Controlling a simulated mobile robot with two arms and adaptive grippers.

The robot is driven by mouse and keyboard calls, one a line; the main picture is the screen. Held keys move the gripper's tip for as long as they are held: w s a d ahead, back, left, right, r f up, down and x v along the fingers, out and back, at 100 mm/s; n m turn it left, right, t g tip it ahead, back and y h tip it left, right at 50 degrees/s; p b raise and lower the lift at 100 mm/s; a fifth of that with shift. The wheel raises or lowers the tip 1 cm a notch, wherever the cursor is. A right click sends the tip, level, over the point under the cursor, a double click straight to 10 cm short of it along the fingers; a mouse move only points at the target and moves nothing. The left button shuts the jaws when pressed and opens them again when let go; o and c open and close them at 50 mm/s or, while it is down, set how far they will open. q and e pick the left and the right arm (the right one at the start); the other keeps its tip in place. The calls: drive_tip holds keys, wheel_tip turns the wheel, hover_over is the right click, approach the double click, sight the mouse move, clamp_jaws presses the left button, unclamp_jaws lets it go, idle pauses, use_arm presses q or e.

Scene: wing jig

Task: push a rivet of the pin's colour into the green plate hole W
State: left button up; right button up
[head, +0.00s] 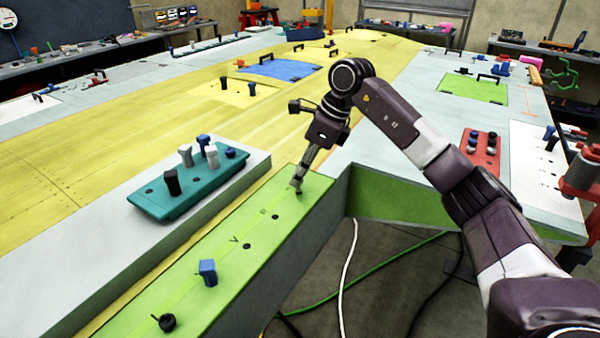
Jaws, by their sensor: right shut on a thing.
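The green plate (225,262) is a long strip along the edge of the wing jig. It has dark holes, one near a letter V (247,245) and another farther up (276,216). I cannot read a letter W for certain. My left gripper is out of view.
A teal tray (150,203) with black, white and blue rivets sits on the grey block left of the plate. A red tray (481,160) with several pieces lies at right.

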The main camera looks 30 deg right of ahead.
drive_tip(key=shift+f+b, duration=0.7)
drive_tip(key=shift+f, duration=0.6)
drive_tip(key=o, duration=1)
drive_tip(key=shift+d+r, duration=0.1)
drive_tip(key=shift+r, duration=0.1)
drive_tip(key=v, duration=1.1)
drive_tip(key=shift+s+r, duration=0.15)
drive_tip(key=shift+r, duration=0.1)
